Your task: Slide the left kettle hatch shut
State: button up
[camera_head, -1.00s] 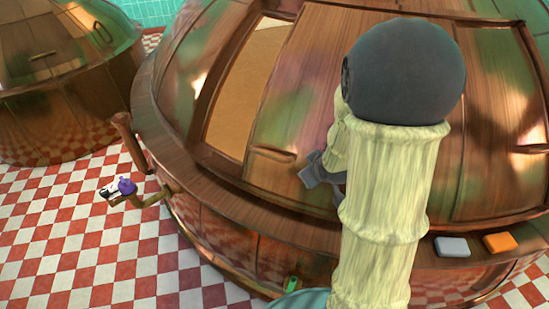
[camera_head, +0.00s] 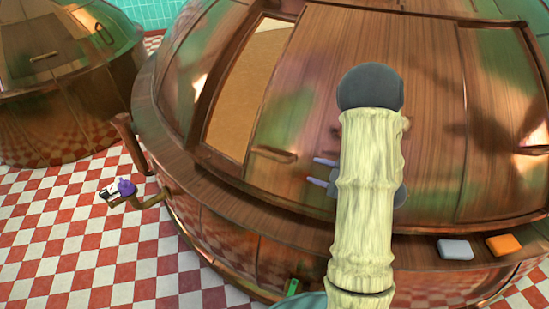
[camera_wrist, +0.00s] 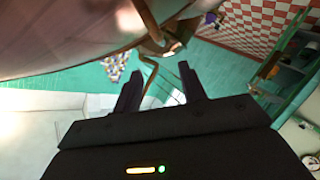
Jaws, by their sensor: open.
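The large copper kettle (camera_head: 225,235) fills the middle of the head view. Its left hatch is a sliding wooden-toned panel (camera_head: 300,110) standing partly open. A tan opening (camera_head: 245,85) shows to the left of the panel. The hatch handle (camera_head: 275,154) is a short bar low on the panel near its left edge. My gripper (camera_head: 320,172) is open, just right of the handle and apart from it, with its fingers pointing left. In the wrist view my gripper (camera_wrist: 160,88) shows nothing held between its two fingers. My arm hides part of the panel.
A smaller copper kettle (camera_head: 60,120) stands at the left. Grey (camera_head: 455,249) and orange (camera_head: 505,243) blocks sit on the rim at right. The checkered floor (camera_head: 90,245) is clear at lower left.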

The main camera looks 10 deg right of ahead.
aim_at(275, 157)
jog(key=p+x, duration=0.4)
jog(key=x, duration=1.3)
jog(key=shift+w+a+f, duration=0.1)
jog(key=shift+w+a, duration=0.05)
jog(key=shift+a, duration=0.05)
grip_shut()
